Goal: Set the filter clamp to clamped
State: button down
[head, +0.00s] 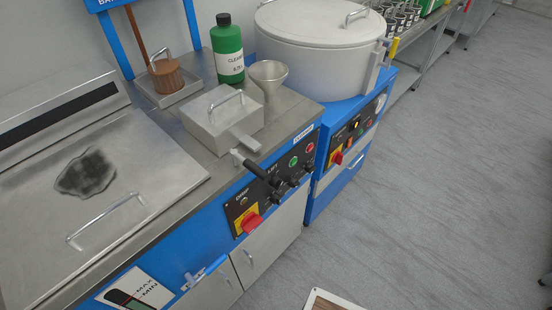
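The likely filter clamp is a metal lever (257,167) with a black grip. It sits at the front right of a square grey metal housing (195,121) on the steel worktop. The lever points out over the front edge, down and to the right, above the control panel. The housing's lid is down and has a bar handle (227,97) on top. I cannot read any clamp marking from here. My gripper is not in view.
A green cleaner bottle (227,50) and a metal funnel (269,77) stand behind the housing. A flat lidded tank (150,170) is at left, a round lidded vessel (320,45) at right. Below are a red rotary switch (251,222) and blue valve handle (207,271). Right floor (440,180) is clear.

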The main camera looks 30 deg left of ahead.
aim_at(261, 174)
jog(key=z, duration=0.1)
jog(key=k, duration=0.75)
jog(key=u, duration=0.8)
jog(key=i, duration=0.5)
